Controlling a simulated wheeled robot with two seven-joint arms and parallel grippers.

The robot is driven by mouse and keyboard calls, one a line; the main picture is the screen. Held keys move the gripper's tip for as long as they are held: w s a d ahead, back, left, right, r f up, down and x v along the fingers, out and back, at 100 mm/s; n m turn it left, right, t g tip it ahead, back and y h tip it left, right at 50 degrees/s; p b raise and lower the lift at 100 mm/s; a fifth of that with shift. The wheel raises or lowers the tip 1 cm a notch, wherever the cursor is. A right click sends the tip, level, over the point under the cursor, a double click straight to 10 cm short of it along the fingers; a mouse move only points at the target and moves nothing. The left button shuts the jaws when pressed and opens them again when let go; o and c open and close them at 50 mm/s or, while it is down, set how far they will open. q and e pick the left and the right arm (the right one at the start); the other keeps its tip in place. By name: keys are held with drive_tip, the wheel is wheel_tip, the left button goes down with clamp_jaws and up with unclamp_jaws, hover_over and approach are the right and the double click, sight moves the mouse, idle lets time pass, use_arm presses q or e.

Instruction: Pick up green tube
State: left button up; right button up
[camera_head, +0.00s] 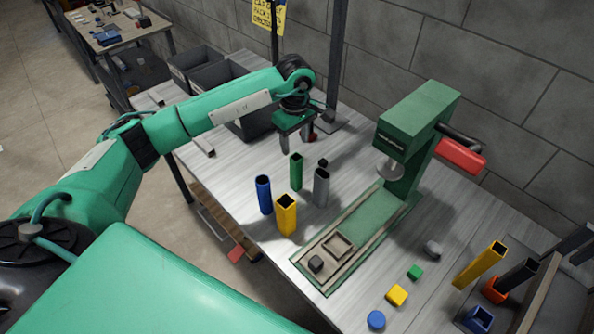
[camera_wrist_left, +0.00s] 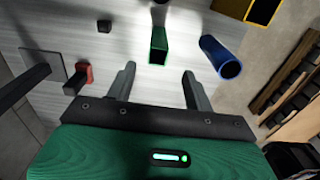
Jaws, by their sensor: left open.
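The green tube (camera_head: 296,171) stands upright on the table among a blue tube (camera_head: 264,195), a yellow tube (camera_head: 286,214) and a grey tube (camera_head: 321,187). In the left wrist view the green tube (camera_wrist_left: 158,46) appears ahead of the fingers, roughly between them. My left gripper (camera_head: 298,140) is open and empty, above and behind the green tube in the head view, apart from it. Its two fingers also show in the left wrist view (camera_wrist_left: 158,88). My right gripper is not in view.
A green press (camera_head: 420,115) with a red handle stands right of the tubes. Small caps, including a green cap (camera_head: 415,271) and a yellow cap (camera_head: 397,295), lie at the front. Grey bins (camera_head: 218,76) stand at the back left. A small red and black object (camera_wrist_left: 78,78) lies near the left finger.

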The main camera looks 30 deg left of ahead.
sight(296, 160)
use_arm(q)
wheel_tip(296, 160, down, 7)
drive_tip(key=shift+r+p, duration=0.15)
drive_tip(key=shift+p, duration=0.6)
drive_tip(key=shift+d+f+p, duration=0.1)
drive_tip(key=shift+f+p, duration=0.4)
wheel_tip(296, 160, down, 4)
drive_tip(key=shift+w+r+p, duration=0.15)
drive_tip(key=shift+r+p, duration=0.1)
drive_tip(key=shift+p, duration=0.6)
drive_tip(key=shift+f, duration=0.5)
drive_tip(key=c, duration=1)
drive_tip(key=shift+c, duration=0.6)
drive_tip(key=shift+r, duration=0.15)
